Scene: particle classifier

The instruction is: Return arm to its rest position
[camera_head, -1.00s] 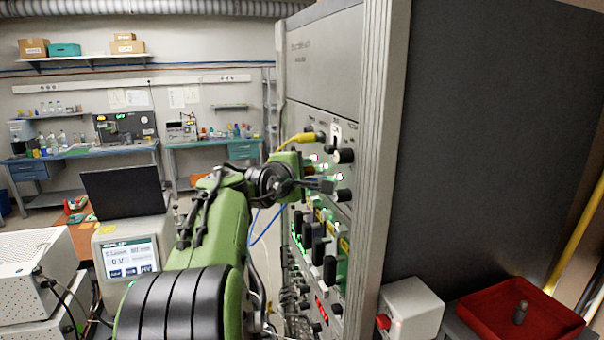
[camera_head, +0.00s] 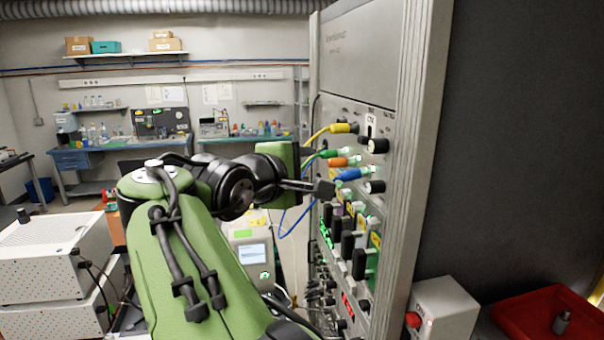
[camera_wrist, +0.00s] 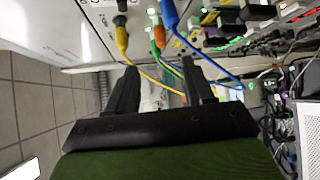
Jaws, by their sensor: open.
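My gripper (camera_head: 322,186) is in front of the rack panel (camera_head: 385,60), at the height of the coloured plugs. In the wrist view its two dark fingers (camera_wrist: 160,92) are spread apart, with no object held between them. Beyond the fingers are a yellow plug (camera_head: 344,128), a green plug (camera_head: 330,153), an orange plug (camera_head: 345,162) and a blue plug (camera_head: 352,174), all at the panel. The cables of these plugs hang past the fingers in the wrist view; whether they touch the fingers I cannot tell. My green arm covers much of the middle of the head view.
Black knobs and switches (camera_head: 347,244) line the panel below the plugs. A grey box with a red button (camera_head: 413,320) and a red tray (camera_head: 505,318) stand at the lower right. White perforated boxes (camera_head: 50,255) stand at the left. Workbenches (camera_head: 95,157) are far behind.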

